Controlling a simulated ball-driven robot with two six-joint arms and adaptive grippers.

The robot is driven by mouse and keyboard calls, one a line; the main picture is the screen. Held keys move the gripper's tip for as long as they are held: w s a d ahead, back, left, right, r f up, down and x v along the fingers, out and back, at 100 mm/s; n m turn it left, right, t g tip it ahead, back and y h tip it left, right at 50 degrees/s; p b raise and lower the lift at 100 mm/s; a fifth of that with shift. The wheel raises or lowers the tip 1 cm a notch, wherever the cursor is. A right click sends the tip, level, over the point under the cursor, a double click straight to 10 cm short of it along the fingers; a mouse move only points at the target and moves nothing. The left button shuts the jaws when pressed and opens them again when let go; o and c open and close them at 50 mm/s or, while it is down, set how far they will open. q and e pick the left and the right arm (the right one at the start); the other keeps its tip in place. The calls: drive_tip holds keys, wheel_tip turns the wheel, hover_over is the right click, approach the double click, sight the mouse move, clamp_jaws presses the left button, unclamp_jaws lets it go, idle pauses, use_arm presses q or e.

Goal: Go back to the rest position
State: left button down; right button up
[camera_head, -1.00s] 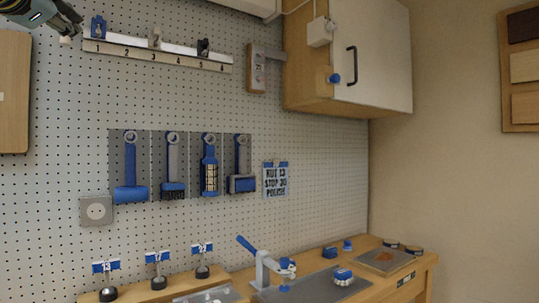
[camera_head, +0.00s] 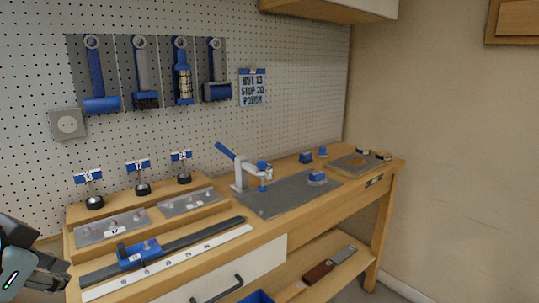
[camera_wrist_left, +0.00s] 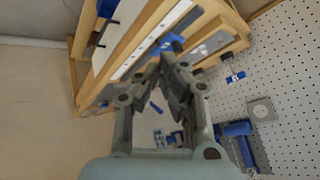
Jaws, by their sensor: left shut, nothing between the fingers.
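My left gripper (camera_head: 52,277) is at the lower left edge of the head view, left of the bench front and partly cut off by the frame. In the left wrist view its two fingers (camera_wrist_left: 168,62) come together at the tips, with nothing held between them. The bench (camera_wrist_left: 230,20) shows beyond the fingertips there, apart from them as far as I can tell. My right gripper is in neither view.
The wooden bench (camera_head: 275,222) carries a blue-handled clamp (camera_head: 240,170), a grey mat (camera_head: 290,195) and a blue slider on a dark rail (camera_head: 190,243). Tools hang on the pegboard (camera_head: 300,50). A drawer (camera_head: 240,275) has a dark handle. The floor at right looks clear.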

use_arm(q)
drive_tip(key=s+d+f+n+g, duration=0.1)
drive_tip(key=s+f+g, duration=0.1)
drive_tip(key=s+f, duration=0.45)
drive_tip(key=s+d+f+n+g, duration=0.2)
drive_tip(key=s+f, duration=0.1)
drive_tip(key=s, duration=0.7)
wheel_tip(320, 180, down, 30)
drive_tip(key=s+a+f+g+b, duration=0.1)
drive_tip(key=a+b, duration=0.2)
drive_tip(key=b, duration=0.1)
drive_tip(key=s+f+g+b, duration=0.1)
drive_tip(key=s+f+b, duration=0.2)
drive_tip(key=s+f, duration=1.5)
drive_tip(key=shift+s+a+f+g+h, duration=0.25)
drive_tip(key=shift+a+f+g+h, duration=0.05)
drive_tip(key=shift+a+f+g, duration=0.1)
